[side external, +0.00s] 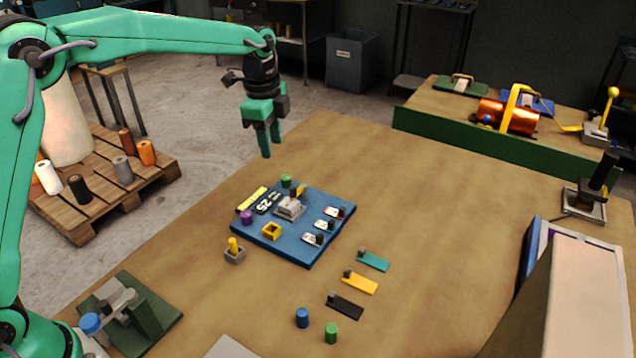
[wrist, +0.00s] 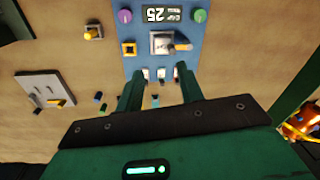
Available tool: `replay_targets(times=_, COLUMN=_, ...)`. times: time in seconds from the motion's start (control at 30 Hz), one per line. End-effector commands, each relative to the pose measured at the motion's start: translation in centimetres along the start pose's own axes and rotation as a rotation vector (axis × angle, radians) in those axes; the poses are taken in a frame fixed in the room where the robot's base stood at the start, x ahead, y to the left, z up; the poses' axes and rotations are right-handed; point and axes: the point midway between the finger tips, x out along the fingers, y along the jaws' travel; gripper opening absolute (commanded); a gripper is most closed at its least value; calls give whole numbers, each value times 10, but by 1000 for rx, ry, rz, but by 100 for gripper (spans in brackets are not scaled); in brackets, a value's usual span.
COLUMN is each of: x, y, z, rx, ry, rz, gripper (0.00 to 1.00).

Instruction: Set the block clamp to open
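A blue board (side external: 285,250) lies on the wooden table. A silver-grey block (side external: 289,208) with a short dark and yellow lever (side external: 297,192) sits on it; this looks like the block clamp. In the wrist view the block (wrist: 162,42) is near the top, its lever (wrist: 183,47) lying over its right part and pointing right. Whether the clamp is open or shut I cannot tell. My gripper (side external: 272,151) hangs in the air above the table's far left edge, clear of the board. Its fingers (wrist: 161,75) are apart with nothing between them.
The board also carries a "25" display (side external: 264,203), a purple knob (side external: 246,217), a green knob (side external: 286,181), a yellow square frame (side external: 272,231) and three small silver pieces. Three coloured strips lie to its right. A yellow-handled lever (side external: 234,247) stands at its left. The table's right middle is clear.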

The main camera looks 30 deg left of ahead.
Motion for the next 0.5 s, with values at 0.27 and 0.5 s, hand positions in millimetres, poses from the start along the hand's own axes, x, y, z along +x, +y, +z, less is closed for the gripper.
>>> replay_targets(times=0.27, x=46, y=-24, z=-21, rx=184, ry=-16, rz=58, gripper=37)
replay_targets(times=0.5, x=58, y=-29, z=-26, rx=235, ry=-19, rz=72, gripper=37)
